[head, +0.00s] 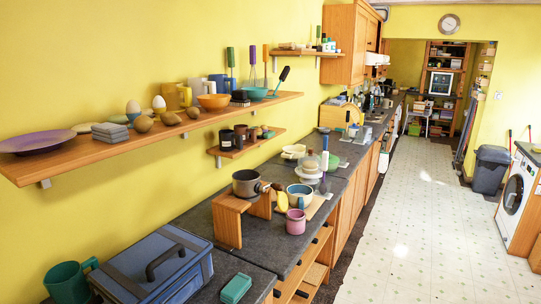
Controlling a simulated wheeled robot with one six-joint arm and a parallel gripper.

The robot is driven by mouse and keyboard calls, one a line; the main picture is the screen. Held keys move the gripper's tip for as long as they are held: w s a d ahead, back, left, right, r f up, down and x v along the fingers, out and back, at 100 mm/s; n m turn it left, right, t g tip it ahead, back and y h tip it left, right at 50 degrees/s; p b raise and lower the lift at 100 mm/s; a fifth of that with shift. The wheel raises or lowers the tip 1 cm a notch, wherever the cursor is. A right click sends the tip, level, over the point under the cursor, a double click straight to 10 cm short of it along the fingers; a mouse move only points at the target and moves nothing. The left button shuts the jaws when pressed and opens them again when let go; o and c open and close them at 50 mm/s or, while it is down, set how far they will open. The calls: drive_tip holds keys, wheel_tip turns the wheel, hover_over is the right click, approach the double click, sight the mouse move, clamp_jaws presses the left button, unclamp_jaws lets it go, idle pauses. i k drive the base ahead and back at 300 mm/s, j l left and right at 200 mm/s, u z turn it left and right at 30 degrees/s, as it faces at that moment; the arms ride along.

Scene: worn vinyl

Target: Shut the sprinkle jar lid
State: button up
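I cannot pick out the sprinkle jar or its lid with certainty. Small dark containers (227,139) stand on the small lower wall shelf, but they are too small to tell whether one is a jar with a lid. My gripper is not in this view.
A blue lidded box (150,268), a green mug (68,282) and a teal block (234,289) sit on the near counter. A pot (246,184) stands on a wooden riser (227,222); a pink mug (296,222) is beside it. The pale floor (415,230) is clear.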

sight(282, 201)
drive_tip(key=i+j, duration=0.1)
drive_tip(key=i, duration=0.45)
drive_tip(key=i+j, duration=0.1)
drive_tip(key=i, duration=0.5)
drive_tip(key=k+u, duration=0.15)
drive_tip(key=k, duration=0.15)
